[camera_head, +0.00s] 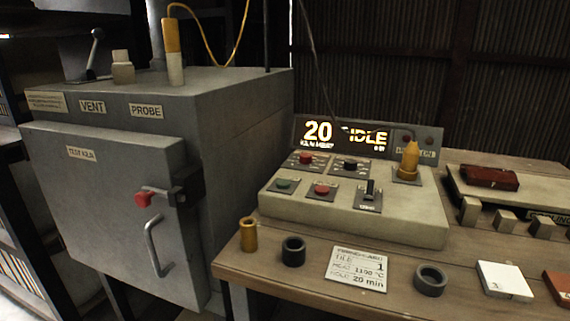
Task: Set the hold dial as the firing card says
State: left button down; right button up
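The firing card (356,273) lies on the wooden table's front part and reads tile 1, heat 1100 °C, hold 20 min. Behind it stands the beige control panel (350,220). On its upper row are a red-topped control (305,159) and a dark-topped control (350,163); their labels are too small to read, so I cannot tell which is the hold dial. The lit display (340,136) behind shows 20 and IDLE. Neither gripper shows in this view.
The grey test kiln (110,215) stands left with its door shut. The panel also bears green (285,184) and red (322,189) buttons, a lever (369,189) and a yellow control (410,160). A brass cylinder (248,235), dark rings (293,250) and tile 3 (503,280) are on the table.

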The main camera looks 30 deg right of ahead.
aim_at(350, 164)
jog(key=z, duration=1.25)
